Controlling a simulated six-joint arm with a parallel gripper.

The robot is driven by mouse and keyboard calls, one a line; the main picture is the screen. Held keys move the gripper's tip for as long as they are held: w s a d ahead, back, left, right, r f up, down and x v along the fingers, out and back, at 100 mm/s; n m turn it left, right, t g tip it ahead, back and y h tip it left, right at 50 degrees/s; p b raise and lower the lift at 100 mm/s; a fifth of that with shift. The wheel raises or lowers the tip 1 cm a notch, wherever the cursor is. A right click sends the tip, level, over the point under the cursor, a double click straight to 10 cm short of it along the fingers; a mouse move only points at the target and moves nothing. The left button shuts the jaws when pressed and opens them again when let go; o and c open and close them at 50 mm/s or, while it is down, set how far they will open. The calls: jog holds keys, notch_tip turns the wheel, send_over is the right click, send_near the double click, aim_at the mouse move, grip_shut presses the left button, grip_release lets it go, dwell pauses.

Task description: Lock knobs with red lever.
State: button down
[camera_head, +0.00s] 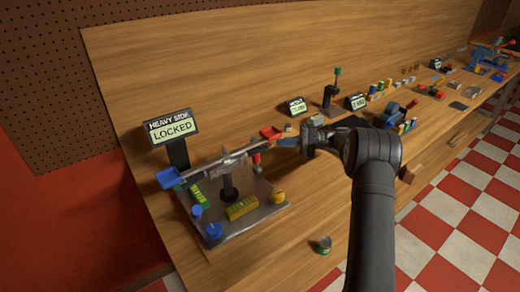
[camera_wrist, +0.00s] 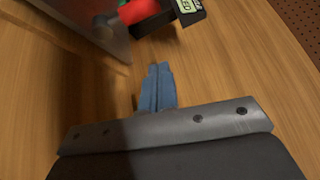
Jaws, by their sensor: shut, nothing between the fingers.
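A red lever (camera_head: 257,160) stands at the back right corner of a grey metal base plate (camera_head: 262,212) that carries a balance beam (camera_head: 225,160). A red part, probably this lever, shows at the top of the wrist view (camera_wrist: 138,11). A blue knob (camera_head: 214,231), a smaller blue knob (camera_head: 197,212) and a yellow knob (camera_head: 277,196) sit on the plate. A display (camera_head: 173,131) behind it reads "HEAVY SIDE LOCKED". My gripper (camera_head: 283,142) is just right of the lever; its blue fingers (camera_wrist: 155,86) are shut and empty, apart from the red part in the wrist view.
The beam has a blue pan (camera_head: 169,178) at left and a red pan (camera_head: 271,133) close to my gripper. A small green can (camera_head: 323,244) stands near the bench's front edge. Other stations with small parts fill the bench to the right. Bare wood lies right of the plate.

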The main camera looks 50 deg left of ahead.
aim_at(259, 156)
jog(key=s+a+n, duration=0.1)
jog(key=s+a, duration=0.1)
jog(key=s, duration=0.7)
jog(key=shift+n+h, duration=0.3)
jog(key=shift+s, duration=0.1)
jog(key=shift+d+r, duration=0.1)
jog(key=shift+d, duration=0.3)
dwell(0.5)
jog(key=shift+d, duration=1.75)
jog(key=shift+d+f, duration=0.2)
